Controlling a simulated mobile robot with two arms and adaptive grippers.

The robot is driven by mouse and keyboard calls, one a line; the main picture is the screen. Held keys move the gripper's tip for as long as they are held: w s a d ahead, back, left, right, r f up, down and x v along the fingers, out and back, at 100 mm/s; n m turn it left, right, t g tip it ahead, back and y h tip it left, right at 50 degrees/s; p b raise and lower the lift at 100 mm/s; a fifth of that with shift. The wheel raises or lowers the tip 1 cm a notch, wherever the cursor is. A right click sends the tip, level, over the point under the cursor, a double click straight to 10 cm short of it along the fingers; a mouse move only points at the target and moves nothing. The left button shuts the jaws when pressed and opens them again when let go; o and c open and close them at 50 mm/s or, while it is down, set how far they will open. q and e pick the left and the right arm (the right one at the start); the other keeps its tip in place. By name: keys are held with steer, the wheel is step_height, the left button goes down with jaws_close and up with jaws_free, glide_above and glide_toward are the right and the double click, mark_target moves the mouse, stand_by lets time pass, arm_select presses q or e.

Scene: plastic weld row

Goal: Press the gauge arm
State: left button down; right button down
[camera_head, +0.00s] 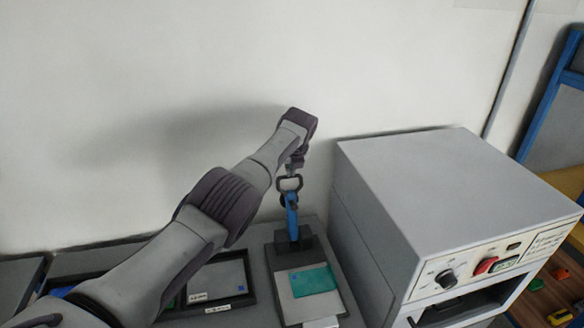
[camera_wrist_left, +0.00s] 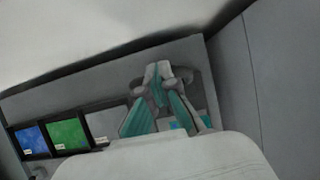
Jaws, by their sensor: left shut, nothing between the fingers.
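The gauge stands left of the grey machine in the head view. It has a flat dark base (camera_head: 275,285), a black block (camera_head: 292,246) at its back and an upright blue part (camera_head: 292,214) that looks like its arm. A teal sheet (camera_head: 314,281) lies on the grey plate in front of the block. My left gripper (camera_head: 289,189) is shut and empty, pointing down just above the blue part. I cannot tell whether they touch. In the wrist view, my left gripper's teal-padded fingers (camera_wrist_left: 159,76) meet at the tips and hide much of the gauge. My right gripper is out of view.
The grey machine (camera_head: 440,185) rises close to the right of the gauge. Its front panel has a black knob and a red switch. Trays line the left; the wrist view shows one blue (camera_wrist_left: 32,138) and one green (camera_wrist_left: 68,133). A plain wall stands close behind.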

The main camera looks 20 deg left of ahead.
arm_select(q)
steer(key=shift+a+r, duration=0.35)
steer(key=shift+r, duration=0.05)
steer(key=v, duration=1.1)
steer(key=shift+d, duration=0.4)
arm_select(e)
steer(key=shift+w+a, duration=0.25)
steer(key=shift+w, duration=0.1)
arm_select(q)
steer(key=shift+s+d, duration=0.1)
steer(key=shift+s, duration=0.05)
steer(key=shift+f, duration=0.1)
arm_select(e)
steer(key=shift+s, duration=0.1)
